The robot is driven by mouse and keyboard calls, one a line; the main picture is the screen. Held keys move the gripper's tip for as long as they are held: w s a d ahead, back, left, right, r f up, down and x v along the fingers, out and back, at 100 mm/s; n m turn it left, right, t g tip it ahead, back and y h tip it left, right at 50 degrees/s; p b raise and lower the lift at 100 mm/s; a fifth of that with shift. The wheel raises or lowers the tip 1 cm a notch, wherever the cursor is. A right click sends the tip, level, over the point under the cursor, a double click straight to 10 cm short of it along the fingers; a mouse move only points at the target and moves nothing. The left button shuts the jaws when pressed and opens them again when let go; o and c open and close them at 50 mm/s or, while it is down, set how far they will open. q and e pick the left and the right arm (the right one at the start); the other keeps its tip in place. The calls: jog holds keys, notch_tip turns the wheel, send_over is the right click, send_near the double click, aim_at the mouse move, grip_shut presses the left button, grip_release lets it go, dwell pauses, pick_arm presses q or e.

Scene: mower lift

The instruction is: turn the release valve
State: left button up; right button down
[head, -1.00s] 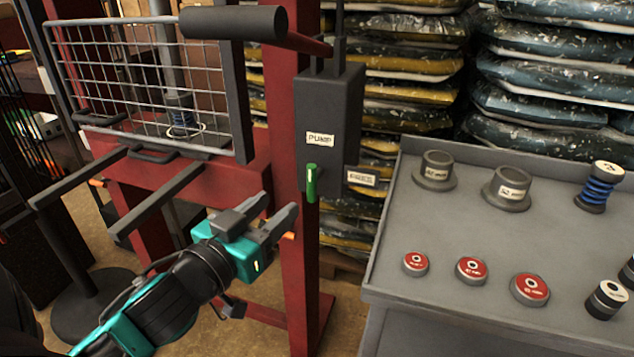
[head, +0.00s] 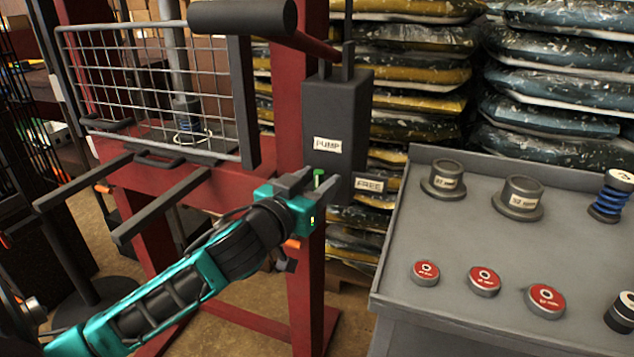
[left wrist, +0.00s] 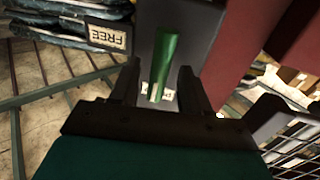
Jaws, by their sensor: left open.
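The release valve is a small green lever (head: 318,178) on the lower front of the dark grey pump box (head: 338,115). A PUMP label is above it and a FREE label (head: 369,185) to its right. My left gripper (head: 312,187) is at the lever, its jaws open, with most of the lever hidden behind it in the head view. In the left wrist view the green lever (left wrist: 164,65) stands between the two open fingers (left wrist: 158,88), with a visible gap on each side. My right gripper is not in view.
A red press frame (head: 305,300) with a wire guard (head: 150,85) stands around the pump box. A grey table (head: 400,265) with red-topped discs, cups and a blue spring is at the right. Stacked bags fill the back.

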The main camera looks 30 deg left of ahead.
pick_arm(q)
jog(key=shift+c, duration=0.4)
grip_shut()
jog(key=shift+w, duration=0.1)
